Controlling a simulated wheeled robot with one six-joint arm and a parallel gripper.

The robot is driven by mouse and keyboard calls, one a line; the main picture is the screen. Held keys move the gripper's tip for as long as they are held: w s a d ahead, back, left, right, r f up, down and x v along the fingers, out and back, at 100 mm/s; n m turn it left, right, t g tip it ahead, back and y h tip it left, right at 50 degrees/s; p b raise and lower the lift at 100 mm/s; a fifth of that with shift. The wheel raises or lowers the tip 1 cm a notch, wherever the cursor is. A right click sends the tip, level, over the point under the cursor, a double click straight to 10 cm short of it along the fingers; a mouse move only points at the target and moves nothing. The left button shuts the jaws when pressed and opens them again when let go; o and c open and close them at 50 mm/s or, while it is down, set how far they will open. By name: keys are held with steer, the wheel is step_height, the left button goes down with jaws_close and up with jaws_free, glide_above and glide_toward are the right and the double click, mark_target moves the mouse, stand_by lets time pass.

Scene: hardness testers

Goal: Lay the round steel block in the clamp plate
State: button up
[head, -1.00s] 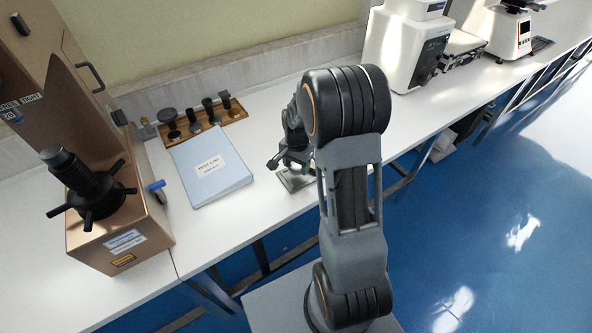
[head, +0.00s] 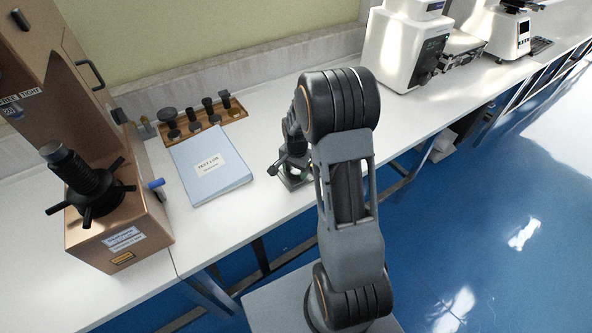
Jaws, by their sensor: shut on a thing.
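My gripper (head: 287,170) is low over the bench, to the right of the blue folder, partly behind my own arm. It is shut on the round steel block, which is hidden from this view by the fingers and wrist. The clamp plate (head: 296,184) is a small grey plate on the white bench right under my gripper. Most of it is covered, and I cannot tell whether the block touches it.
A blue test log folder (head: 211,166) lies left of my gripper. Behind it is a wooden tray (head: 236,112) with several dark fittings. A brown tester (head: 118,243) with a spoked handwheel stands at left. White machines (head: 403,48) stand at the back right.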

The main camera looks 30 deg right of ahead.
mark_target(296, 171)
steer(key=o, duration=1.2)
steer(key=shift+s+a+f, duration=0.1)
steer(key=shift+s+f, duration=0.2)
steer(key=shift+f, duration=0.5)
steer(key=shift+r+p, duration=0.45)
steer(key=shift+r, duration=0.1)
step_height(296, 171, up, 12)
steer(key=s+a+r+n+t, duration=0.1)
steer(key=s+a+r+n, duration=0.1)
steer(key=s+a+n, duration=0.1)
steer(key=s+a+r+n+t, duration=0.1)
steer(key=s+a+r+n, duration=0.2)
steer(key=s+n, duration=0.2)
steer(key=s+a+r+n+t, duration=0.1)
steer(key=s+a+r+n, duration=0.2)
steer(key=s, duration=0.4)
steer(key=shift+s+a+n, duration=0.3)
steer(key=shift+a+n, duration=0.05)
steer(key=shift+n, duration=0.05)
